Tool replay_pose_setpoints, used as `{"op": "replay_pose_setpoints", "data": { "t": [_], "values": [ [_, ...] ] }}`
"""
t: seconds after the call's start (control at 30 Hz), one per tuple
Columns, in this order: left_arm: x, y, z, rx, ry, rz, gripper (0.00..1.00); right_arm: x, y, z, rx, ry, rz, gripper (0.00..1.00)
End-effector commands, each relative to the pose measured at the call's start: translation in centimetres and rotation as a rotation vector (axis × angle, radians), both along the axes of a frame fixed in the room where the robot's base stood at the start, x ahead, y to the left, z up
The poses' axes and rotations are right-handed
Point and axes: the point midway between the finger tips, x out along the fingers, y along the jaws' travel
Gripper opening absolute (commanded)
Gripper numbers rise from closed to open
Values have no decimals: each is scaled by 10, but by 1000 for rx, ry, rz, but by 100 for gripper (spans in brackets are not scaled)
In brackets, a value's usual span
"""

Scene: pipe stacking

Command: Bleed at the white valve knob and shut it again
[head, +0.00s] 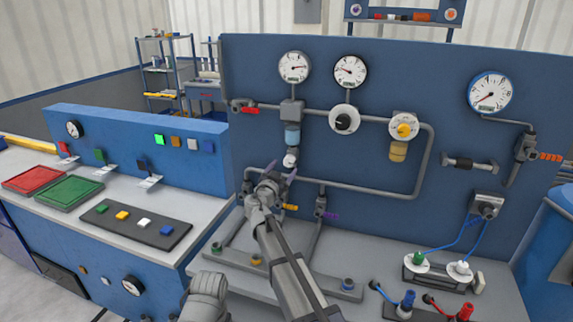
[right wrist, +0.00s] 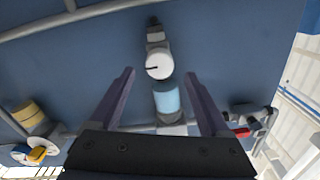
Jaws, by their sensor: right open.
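The white valve knob (head: 290,160) is on the blue panel, at the bottom of a light blue filter bowl (head: 292,136). In the right wrist view the knob (right wrist: 159,66) is a round white disc with a dark pointer line. My right gripper (head: 280,172) is open and empty, just below the knob in the head view. In the right wrist view its two dark fingers point toward the knob, one on each side, with visible room between them and it. I cannot tell the exact depth gap. My left gripper is not in view.
Grey pipes run close around the knob. A gauge (head: 295,67) sits above, a red-handled valve (head: 244,107) upper left, a black knob (head: 344,121) and a yellow knob (head: 404,130) to the right. Orange (head: 290,207) and purple (head: 331,215) handles sit below.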

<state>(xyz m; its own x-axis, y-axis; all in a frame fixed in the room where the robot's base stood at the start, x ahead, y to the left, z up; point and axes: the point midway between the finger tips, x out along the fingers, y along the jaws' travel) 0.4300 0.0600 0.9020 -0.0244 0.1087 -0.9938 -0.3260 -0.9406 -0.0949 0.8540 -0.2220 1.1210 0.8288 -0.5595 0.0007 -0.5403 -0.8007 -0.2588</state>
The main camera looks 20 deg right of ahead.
Motion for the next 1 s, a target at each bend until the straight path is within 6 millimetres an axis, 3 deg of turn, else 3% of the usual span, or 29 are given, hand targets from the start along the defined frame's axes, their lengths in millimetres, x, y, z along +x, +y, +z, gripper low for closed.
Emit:
{"op": "replay_pose_setpoints", "data": {
  "t": [0.23,0.57,1.0],
  "values": [
    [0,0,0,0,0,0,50,34,-21,0,0,0,-1,81],
    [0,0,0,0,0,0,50,39,-26,0,0,0,0,81],
    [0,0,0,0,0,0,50,39,-26,0,1,1,-1,34]
  ]
}}
